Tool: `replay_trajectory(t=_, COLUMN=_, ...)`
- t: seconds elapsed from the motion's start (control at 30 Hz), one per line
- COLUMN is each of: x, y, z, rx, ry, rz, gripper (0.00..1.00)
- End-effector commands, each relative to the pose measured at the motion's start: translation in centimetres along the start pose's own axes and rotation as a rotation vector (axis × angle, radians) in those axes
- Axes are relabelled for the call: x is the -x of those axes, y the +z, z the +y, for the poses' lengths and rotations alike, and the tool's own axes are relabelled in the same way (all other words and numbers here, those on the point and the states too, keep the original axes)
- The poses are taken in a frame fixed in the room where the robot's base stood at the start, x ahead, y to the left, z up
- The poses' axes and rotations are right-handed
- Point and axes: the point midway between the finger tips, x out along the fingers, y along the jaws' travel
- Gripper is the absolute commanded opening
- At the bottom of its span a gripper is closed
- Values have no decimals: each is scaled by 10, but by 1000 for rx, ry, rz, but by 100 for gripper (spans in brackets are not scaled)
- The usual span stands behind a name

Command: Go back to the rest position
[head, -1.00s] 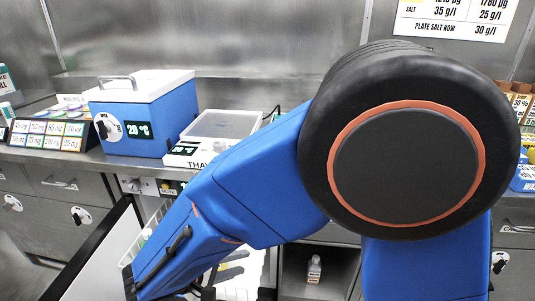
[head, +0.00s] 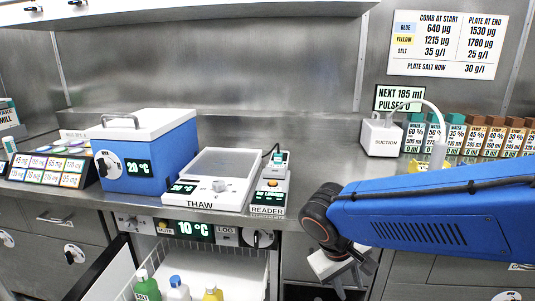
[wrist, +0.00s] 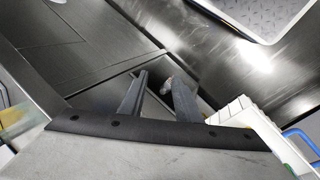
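My gripper (head: 354,281) is at the lower middle right of the head view, below the counter's front edge and right of the open drawer. My blue arm reaches to it from the right edge. In the wrist view my gripper (wrist: 157,80) shows two dark fingers standing apart, with nothing held between them. A small, indistinct item shows beyond the fingertips. The open drawer (head: 225,262) holds a green, a white-and-blue and a yellow bottle in the head view.
The counter carries a blue cooler box (head: 150,160), a thaw plate (head: 212,205), a reader (head: 270,195), a suction unit (head: 381,138) and a row of labelled boxes (head: 480,138). The drawer's open door (head: 105,275) juts out at left. An overhead shelf (head: 190,12) spans the top left.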

Motion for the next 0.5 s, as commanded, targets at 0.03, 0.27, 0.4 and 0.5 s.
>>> replay_trajectory(t=0.03, x=1, y=9, z=10, rx=-33, ry=-26, rz=10, gripper=30)
replay_trajectory(t=0.27, x=4, y=44, z=38, rx=-150, ry=-137, rz=67, gripper=30)
replay_trajectory(t=0.4, x=7, y=64, z=50, rx=-221, ry=-191, rz=118, gripper=30)
replay_trajectory(t=0.5, x=9, y=78, z=57, rx=-272, ry=-222, rz=159, gripper=30)
